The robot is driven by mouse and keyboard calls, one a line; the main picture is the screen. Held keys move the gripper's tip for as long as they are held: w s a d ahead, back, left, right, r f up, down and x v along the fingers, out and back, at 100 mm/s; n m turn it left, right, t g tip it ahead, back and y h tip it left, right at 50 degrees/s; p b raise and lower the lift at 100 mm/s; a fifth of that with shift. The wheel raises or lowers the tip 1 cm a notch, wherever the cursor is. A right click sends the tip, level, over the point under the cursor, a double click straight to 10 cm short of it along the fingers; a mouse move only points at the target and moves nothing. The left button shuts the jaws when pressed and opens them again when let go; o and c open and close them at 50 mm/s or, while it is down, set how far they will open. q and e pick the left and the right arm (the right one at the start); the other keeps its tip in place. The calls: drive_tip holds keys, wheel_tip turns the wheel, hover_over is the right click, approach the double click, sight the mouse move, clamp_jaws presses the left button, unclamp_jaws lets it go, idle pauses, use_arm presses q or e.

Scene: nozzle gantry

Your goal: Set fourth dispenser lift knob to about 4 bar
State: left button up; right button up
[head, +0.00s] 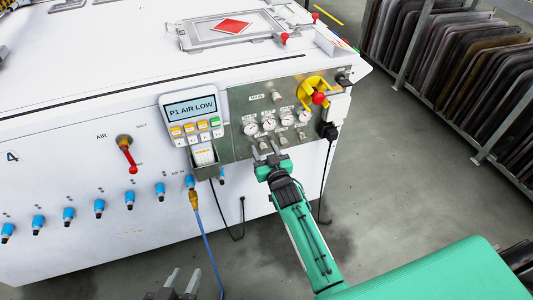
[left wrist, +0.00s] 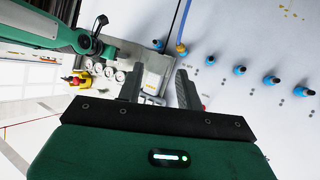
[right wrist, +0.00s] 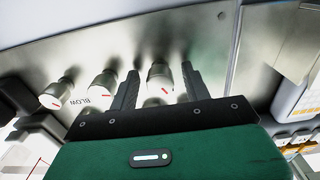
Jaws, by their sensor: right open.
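The steel control panel (head: 237,142) on the white machine carries a row of small gauges (head: 268,124) with light-capped knobs (head: 283,140) below. Needle readings and most labels are too small to read. Two more knobs (right wrist: 103,85) are to the left, near a BLOW label. I cannot tell which is the fourth dispenser lift knob. My left gripper (head: 175,284) is open, empty and away from the panel.
A display (head: 191,108) reading "P1 AIR LOW" sits left of the panel. A yellow-and-red switch (head: 318,97) is at upper right. A red-handled valve (head: 127,152), blue fittings (head: 99,206) and a blue hose (head: 205,240) are on the machine front.

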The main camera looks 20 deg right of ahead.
use_arm(q)
drive_tip(key=shift+s+a+f+g+y+p, duration=0.1)
drive_tip(key=shift+s+a+g+y+p, duration=0.1)
drive_tip(key=shift+a+g+y+p, duration=0.35)
drive_tip(key=shift+s+a+g+y+p, duration=0.1)
drive_tip(key=shift+s+a+g+p, duration=0.1)
drive_tip(key=shift+a+g, duration=0.4)
drive_tip(key=shift+s+a+f+g+y+p, duration=0.1)
drive_tip(key=shift+s+a+g+y+p, duration=0.15)
drive_tip(key=shift+a, duration=0.55)
use_arm(e)
drive_tip(key=s, duration=1.4)
drive_tip(key=shift+d, duration=0.25)
drive_tip(key=shift+w, duration=0.1)
